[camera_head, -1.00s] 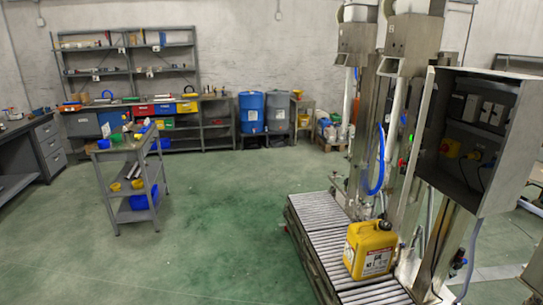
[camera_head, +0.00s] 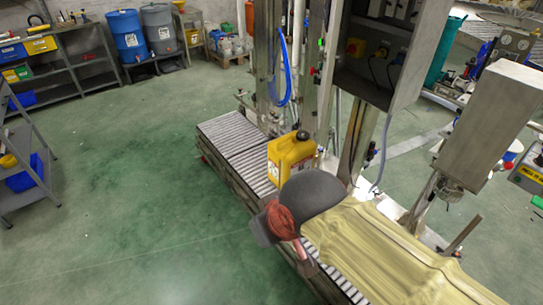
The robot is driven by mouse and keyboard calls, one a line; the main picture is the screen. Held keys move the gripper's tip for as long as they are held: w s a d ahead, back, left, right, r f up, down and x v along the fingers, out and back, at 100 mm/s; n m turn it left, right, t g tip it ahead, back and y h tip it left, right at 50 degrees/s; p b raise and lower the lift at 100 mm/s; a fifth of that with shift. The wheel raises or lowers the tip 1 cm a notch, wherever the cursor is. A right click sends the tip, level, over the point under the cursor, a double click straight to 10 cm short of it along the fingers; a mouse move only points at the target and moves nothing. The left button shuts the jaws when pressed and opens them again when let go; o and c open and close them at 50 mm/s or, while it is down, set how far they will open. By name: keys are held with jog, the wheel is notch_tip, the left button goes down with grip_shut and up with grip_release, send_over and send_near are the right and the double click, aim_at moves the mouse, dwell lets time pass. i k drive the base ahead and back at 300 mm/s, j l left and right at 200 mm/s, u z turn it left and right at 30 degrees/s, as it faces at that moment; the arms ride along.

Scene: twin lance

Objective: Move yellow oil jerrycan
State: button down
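The yellow oil jerrycan (camera_head: 291,155) stands upright on the roller conveyor (camera_head: 232,143), with a dark cap on top and a label on its front. Its lower right part is hidden behind a dark grey rounded part of my arm. My arm enters from the lower right with a tan covering. What looks like my gripper (camera_head: 282,222), dark with a reddish part, is at the near end, in front of and below the jerrycan in the picture. Its fingers cannot be made out, and I cannot tell whether it touches anything.
Steel filling columns and an open control box (camera_head: 385,45) stand behind and right of the conveyor. A grey box on a post (camera_head: 495,120) stands at the right. A shelf trolley (camera_head: 25,165) with blue bins is at the left. The green floor (camera_head: 130,200) between is clear.

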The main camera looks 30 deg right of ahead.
aim_at(293, 153)
jog(key=i, duration=0.95)
jog(key=i+z, duration=0.35)
jog(key=i+j+z, duration=0.2)
jog(key=i+z, duration=0.2)
jog(key=i+j+z, duration=0.55)
jog(key=z, duration=0.25)
jog(key=i+j+z, duration=0.2)
jog(key=z, duration=0.25)
jog(key=j+z, duration=0.45)
jog(key=i+j+z, duration=0.1)
jog(key=j+z, duration=0.75)
jog(key=j, duration=0.4)
